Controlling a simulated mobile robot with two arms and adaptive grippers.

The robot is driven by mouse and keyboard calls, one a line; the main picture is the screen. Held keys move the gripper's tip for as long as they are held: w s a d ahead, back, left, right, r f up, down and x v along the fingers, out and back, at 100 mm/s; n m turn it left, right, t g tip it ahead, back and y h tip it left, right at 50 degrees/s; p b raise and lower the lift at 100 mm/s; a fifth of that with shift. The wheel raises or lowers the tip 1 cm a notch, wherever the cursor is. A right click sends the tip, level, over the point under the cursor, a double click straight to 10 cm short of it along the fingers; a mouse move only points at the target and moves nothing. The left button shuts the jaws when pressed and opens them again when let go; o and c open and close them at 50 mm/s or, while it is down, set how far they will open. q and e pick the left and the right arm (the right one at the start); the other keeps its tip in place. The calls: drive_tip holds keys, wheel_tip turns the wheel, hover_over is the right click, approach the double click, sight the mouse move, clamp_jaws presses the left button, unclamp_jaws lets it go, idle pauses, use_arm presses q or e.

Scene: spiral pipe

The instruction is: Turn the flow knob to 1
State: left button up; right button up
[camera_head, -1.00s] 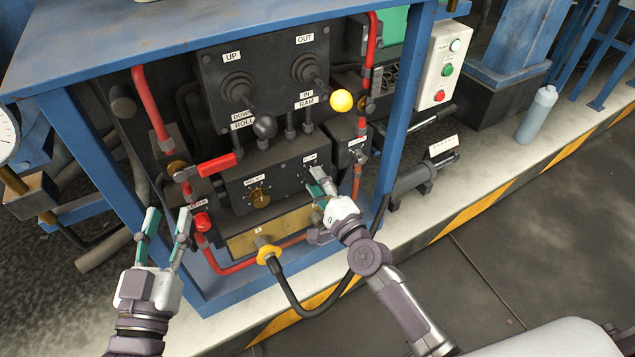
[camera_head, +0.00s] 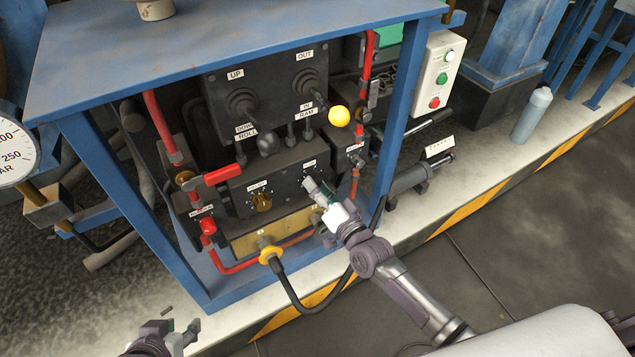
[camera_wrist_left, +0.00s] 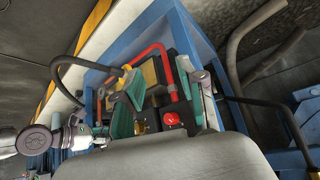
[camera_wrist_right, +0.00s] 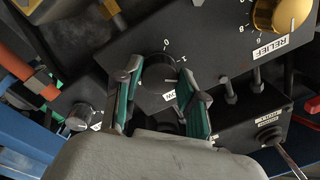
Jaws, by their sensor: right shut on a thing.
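The flow knob (camera_wrist_right: 160,68) is a dark round knob on the black panel (camera_wrist_right: 220,55), with white numbers 0 and 1 beside it. The right wrist view shows it between the fingers of my right gripper (camera_wrist_right: 164,95), which is shut on it. In the head view my right gripper (camera_head: 312,187) covers the knob below the FLOW label (camera_head: 309,164). The fingers partly hide the dial, so I cannot tell the knob's exact setting. My left gripper (camera_head: 180,333) is low at the left, away from the panel. Its fingers (camera_wrist_left: 160,95) are apart and empty in the left wrist view.
The brass relief knob (camera_head: 261,202) is left of the flow knob. The blue frame post (camera_head: 402,95) stands to the right.

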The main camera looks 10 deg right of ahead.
use_arm(q)
drive_tip(key=s+a+g+y+p, duration=0.1)
drive_tip(key=s+a+g+p, duration=0.1)
drive_tip(key=s, duration=0.4)
drive_tip(key=shift+s+g+p, duration=0.2)
drive_tip(key=shift+g+p, duration=0.15)
drive_tip(key=shift+g, duration=0.45)
use_arm(e)
drive_tip(key=shift+f+n, duration=0.1)
drive_tip(key=shift+n, duration=2.4)
drive_tip(key=o, duration=1.1)
drive_tip(key=shift+o, duration=0.2)
drive_tip(key=shift+s+d, duration=0.1)
drive_tip(key=v, duration=1.2)
drive_tip(key=shift+r, duration=0.25)
